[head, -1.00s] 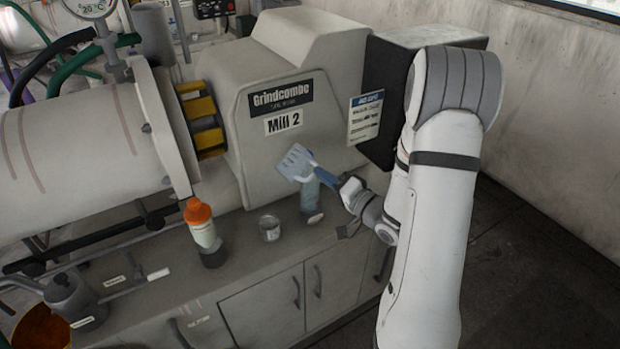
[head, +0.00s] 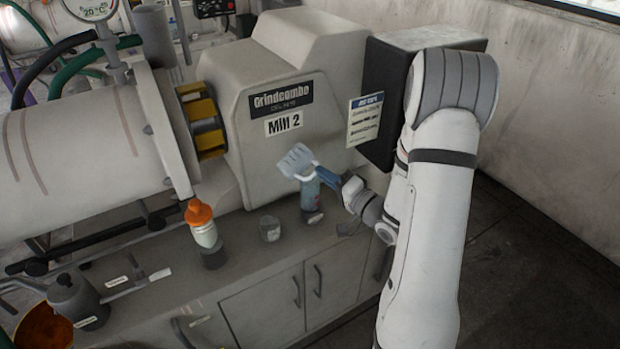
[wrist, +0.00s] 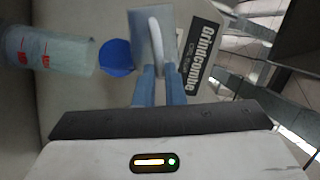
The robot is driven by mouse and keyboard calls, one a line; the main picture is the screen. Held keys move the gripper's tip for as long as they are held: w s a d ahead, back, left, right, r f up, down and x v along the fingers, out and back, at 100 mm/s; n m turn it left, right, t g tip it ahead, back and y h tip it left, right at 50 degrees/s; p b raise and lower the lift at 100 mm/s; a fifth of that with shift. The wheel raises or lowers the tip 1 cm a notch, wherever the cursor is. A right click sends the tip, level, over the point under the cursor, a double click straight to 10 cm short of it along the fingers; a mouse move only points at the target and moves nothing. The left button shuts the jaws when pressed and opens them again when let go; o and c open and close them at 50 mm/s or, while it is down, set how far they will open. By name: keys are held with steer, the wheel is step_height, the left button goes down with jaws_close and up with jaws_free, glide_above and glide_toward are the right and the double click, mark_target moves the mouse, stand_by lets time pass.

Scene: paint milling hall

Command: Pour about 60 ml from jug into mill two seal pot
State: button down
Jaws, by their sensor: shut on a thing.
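My gripper (head: 318,172) is shut on the jug (head: 295,160), a pale blue-grey vessel held in the air in front of the Mill 2 housing. In the wrist view, the blue fingers (wrist: 159,88) close on its pale handle and the jug (wrist: 143,35) lies beyond them. A clear bluish pot with red marks, apparently the seal pot (head: 309,200), stands upright just below the jug. It also shows sideways in the wrist view (wrist: 50,50), with a blue round cap (wrist: 117,57) by its end. I cannot tell the liquid levels or whether anything is flowing.
The Mill 2 housing (head: 290,150) rises behind the pot. A small grey cup (head: 269,228) and an orange-topped bottle (head: 204,230) stand left of it on the cabinet top. A dark grey can (head: 77,300) is farther left. A black box (head: 385,85) is mounted at right.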

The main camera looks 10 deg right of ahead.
steer(key=shift+s+a+r, duration=0.1)
steer(key=shift+s, duration=0.1)
steer(key=shift+s+a+m+p, duration=0.1)
steer(key=shift+s+m+p, duration=0.05)
steer(key=shift+m+p, duration=0.2)
steer(key=shift+s+a, duration=0.2)
steer(key=shift+a, duration=0.1)
steer(key=shift+d+r+m+p, duration=0.1)
steer(key=shift+r+m+p, duration=0.1)
steer(key=shift+m+p, duration=0.55)
stand_by(0.6)
